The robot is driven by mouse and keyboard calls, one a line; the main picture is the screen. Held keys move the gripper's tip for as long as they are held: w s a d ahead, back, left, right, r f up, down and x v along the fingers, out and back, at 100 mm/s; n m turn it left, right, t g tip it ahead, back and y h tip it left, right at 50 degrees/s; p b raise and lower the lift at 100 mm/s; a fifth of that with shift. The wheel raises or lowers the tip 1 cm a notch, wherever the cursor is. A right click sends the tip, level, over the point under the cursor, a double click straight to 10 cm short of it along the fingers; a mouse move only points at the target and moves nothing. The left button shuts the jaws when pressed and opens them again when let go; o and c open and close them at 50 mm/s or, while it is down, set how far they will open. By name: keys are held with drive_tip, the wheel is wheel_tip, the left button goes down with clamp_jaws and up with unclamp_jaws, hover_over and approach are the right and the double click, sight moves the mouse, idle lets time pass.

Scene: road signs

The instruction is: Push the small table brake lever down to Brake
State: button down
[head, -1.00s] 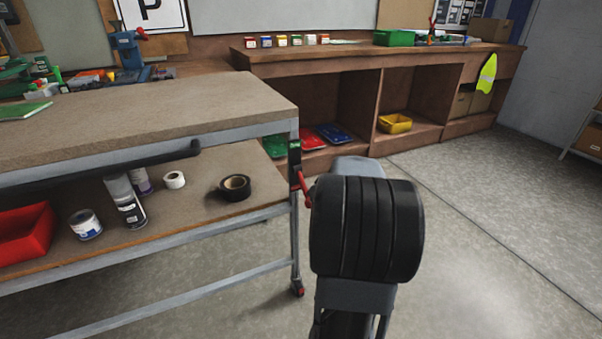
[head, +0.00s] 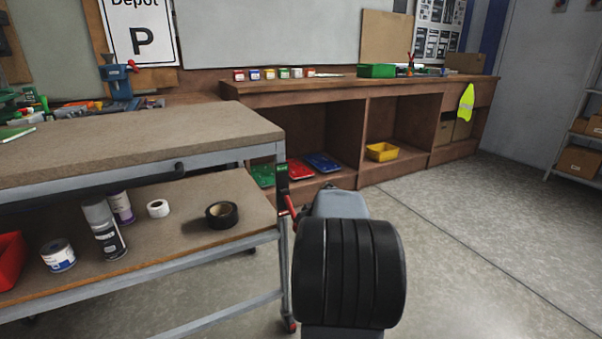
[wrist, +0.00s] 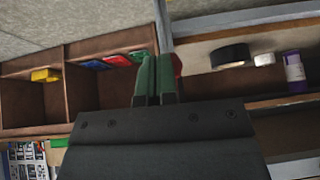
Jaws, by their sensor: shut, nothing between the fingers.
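The small table (head: 130,140) stands at the left, with a brown top and grey metal frame. Its brake lever (head: 289,205) is red and hangs at a slant from a dark bracket with a green label (head: 282,178) on the table's right end. The lever's far end is partly hidden by my arm in the head view. In the wrist view, my gripper (wrist: 155,62) is shut and empty, its green fingers together. Red of the lever (wrist: 177,65) shows right beside the fingers; I cannot tell whether they touch. The head view hides the fingers.
The lower shelf holds black tape (head: 222,214), a white roll (head: 157,208), cans and a red bin (head: 10,260). A long brown workbench (head: 400,90) with open bays runs along the back wall. The floor to the right is clear.

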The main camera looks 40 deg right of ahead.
drive_tip(key=shift+s+a+f, duration=0.15)
drive_tip(key=shift+f, duration=0.3)
drive_tip(key=s+a+r+p, duration=0.1)
drive_tip(key=s+r, duration=0.1)
drive_tip(key=s, duration=0.4)
drive_tip(key=s+a+r, duration=0.1)
drive_tip(key=s+r, duration=0.1)
drive_tip(key=s, duration=0.4)
drive_tip(key=shift+s+a+r+p, duration=0.2)
drive_tip(key=shift+s+r+p, duration=0.1)
drive_tip(key=shift+s+p, duration=0.1)
